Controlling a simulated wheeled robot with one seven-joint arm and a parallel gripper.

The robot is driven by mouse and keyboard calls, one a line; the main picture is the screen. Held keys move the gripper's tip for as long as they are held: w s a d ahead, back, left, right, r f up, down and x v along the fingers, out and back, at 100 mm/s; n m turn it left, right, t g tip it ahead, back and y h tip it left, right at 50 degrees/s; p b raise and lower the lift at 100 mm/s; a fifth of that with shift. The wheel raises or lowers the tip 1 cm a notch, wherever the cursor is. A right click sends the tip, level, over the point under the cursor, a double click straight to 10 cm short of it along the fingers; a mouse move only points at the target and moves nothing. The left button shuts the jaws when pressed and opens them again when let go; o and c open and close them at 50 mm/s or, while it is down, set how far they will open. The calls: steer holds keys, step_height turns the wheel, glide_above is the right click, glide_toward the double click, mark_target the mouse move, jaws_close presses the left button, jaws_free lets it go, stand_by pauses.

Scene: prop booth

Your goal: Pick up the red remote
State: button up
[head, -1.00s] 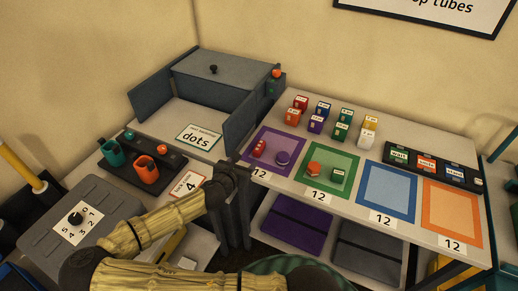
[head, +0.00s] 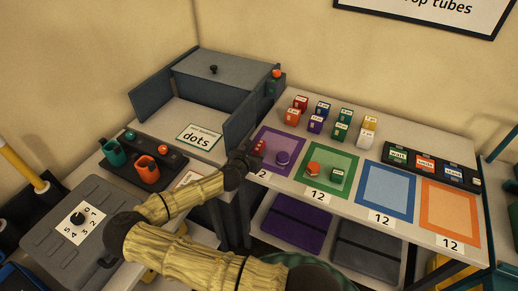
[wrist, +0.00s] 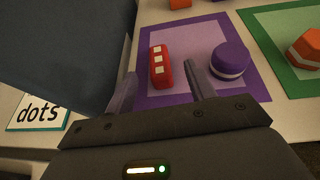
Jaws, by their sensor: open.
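The red remote (wrist: 160,67) lies on the purple mat (wrist: 184,20), a small red bar with several pale buttons on top. In the head view the remote (head: 258,147) is at the left of the purple mat, just beyond my gripper. My gripper (wrist: 159,82) is open, with one finger to the left of the remote and one to its right. Whether the fingers are down level with it, I cannot tell. In the head view my gripper (head: 247,158) is at the mat's left edge and hides part of it.
A purple round piece (wrist: 230,60) stands just right of my right finger. The green mat (wrist: 284,20) holds an orange piece (wrist: 308,48). A grey cabinet with an open door (head: 240,115) stands close on the left. Several small coloured boxes (head: 322,108) stand behind the mats.

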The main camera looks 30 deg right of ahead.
mark_target(259, 146)
steer(key=p+x, duration=0.1)
steer(key=x, duration=0.4)
steer(key=shift+a+f, duration=0.1)
steer(key=shift+a, duration=0.05)
steer(key=c, duration=1.1)
